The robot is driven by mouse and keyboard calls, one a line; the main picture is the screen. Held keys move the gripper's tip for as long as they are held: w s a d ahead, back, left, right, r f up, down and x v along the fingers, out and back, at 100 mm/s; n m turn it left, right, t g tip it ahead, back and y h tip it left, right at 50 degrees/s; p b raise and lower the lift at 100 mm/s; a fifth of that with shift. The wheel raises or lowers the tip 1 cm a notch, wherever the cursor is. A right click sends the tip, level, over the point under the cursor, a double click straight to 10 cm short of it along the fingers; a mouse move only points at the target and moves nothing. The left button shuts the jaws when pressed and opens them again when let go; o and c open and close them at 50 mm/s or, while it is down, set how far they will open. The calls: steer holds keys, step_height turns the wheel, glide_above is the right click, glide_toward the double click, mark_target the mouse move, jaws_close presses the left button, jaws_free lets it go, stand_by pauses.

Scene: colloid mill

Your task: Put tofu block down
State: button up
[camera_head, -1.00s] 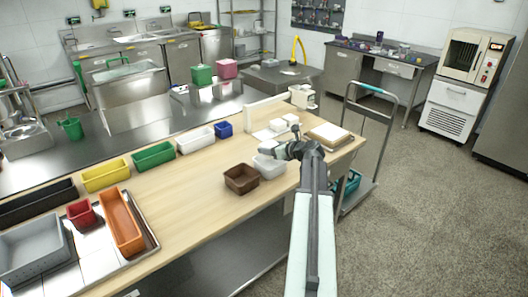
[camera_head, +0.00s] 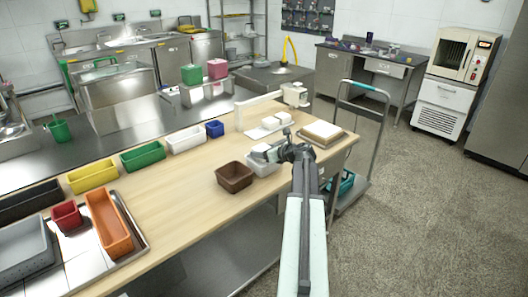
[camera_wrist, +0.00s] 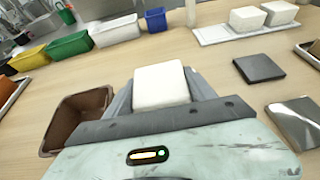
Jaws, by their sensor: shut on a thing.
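My gripper (camera_wrist: 162,95) is shut on a white tofu block (camera_wrist: 162,86), which sits between the grey fingers in the wrist view. Other white blocks (camera_wrist: 248,18) rest on a white board (camera_wrist: 215,34) farther back.
A tray with a pale slab (camera_head: 322,130) lies at the table's right end. Green (camera_head: 143,156), yellow and blue bins line the back edge. The table's front middle is clear.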

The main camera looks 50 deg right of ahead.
steer(key=shift+f, duration=0.25)
steer(key=o, duration=1)
steer(key=shift+r, duration=0.1)
steer(key=shift+r, duration=0.25)
steer(key=shift+r+p, duration=0.75)
steer(key=shift+p, duration=0.15)
steer(key=p+v, duration=0.1)
steer(key=v, duration=0.3)
steer(key=p+v, duration=0.1)
steer(key=v, duration=0.3)
steer(key=p+v, duration=0.1)
steer(key=v, duration=0.2)
steer(key=shift+s+f+p, duration=0.25)
steer(key=shift+s+p, duration=0.15)
steer(key=shift+s, duration=0.15)
